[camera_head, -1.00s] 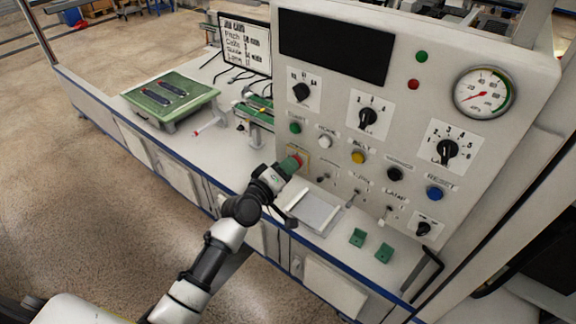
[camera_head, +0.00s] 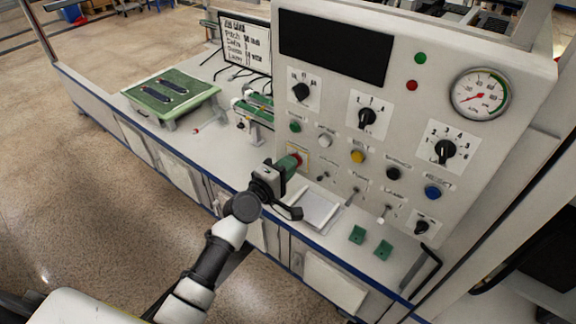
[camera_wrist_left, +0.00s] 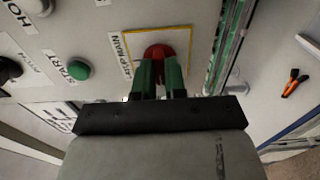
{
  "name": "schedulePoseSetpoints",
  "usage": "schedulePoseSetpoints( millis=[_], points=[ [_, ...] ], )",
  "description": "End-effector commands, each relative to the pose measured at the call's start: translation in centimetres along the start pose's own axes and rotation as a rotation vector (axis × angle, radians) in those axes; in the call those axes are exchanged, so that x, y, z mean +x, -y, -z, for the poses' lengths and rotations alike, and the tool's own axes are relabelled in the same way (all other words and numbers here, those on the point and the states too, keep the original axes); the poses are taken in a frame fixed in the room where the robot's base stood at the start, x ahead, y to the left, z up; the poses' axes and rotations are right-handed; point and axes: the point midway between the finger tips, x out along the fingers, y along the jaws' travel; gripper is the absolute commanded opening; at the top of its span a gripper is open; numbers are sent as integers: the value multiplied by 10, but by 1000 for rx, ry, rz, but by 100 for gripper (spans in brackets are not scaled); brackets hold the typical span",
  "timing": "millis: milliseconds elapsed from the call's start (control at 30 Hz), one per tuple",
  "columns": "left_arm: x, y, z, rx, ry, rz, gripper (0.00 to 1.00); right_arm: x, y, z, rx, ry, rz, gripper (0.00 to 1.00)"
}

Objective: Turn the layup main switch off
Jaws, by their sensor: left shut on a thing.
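The layup main switch (camera_head: 298,158) is a red knob low on the left side of the control panel. In the left wrist view the red knob (camera_wrist_left: 160,49) sits on a yellow-bordered plate (camera_wrist_left: 192,38) whose label partly reads "MAIN". My left gripper (camera_head: 290,163) is at the switch. In the left wrist view its two green fingers (camera_wrist_left: 160,68) are shut on the knob, one on each side. The fingers hide part of the knob, and I cannot tell which position it points to. My right gripper is not in view.
The panel (camera_head: 330,110) carries several other knobs, buttons and small levers close by. A green START button (camera_wrist_left: 78,70) is near the switch. A grey tray (camera_head: 318,209) lies on the bench below, with green blocks (camera_head: 357,235) to its right. A green board (camera_head: 170,92) lies at the left.

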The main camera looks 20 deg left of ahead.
Motion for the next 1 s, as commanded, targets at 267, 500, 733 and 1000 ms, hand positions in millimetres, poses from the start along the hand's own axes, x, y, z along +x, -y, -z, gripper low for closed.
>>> schedulePoseSetpoints(
  millis=[267, 500, 733, 1000],
  points=[
    [0, 0, 0, -9, -2, -2, 0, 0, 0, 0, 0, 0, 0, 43],
    [0, 0, 0, -7, -1, -1, 37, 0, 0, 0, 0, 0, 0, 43],
    [-1, 0, 0, -5, 0, -1, 37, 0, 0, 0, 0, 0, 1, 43],
    [-35, 3, 0, -4, 0, 2, 37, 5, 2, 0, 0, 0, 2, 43]
  ],
)
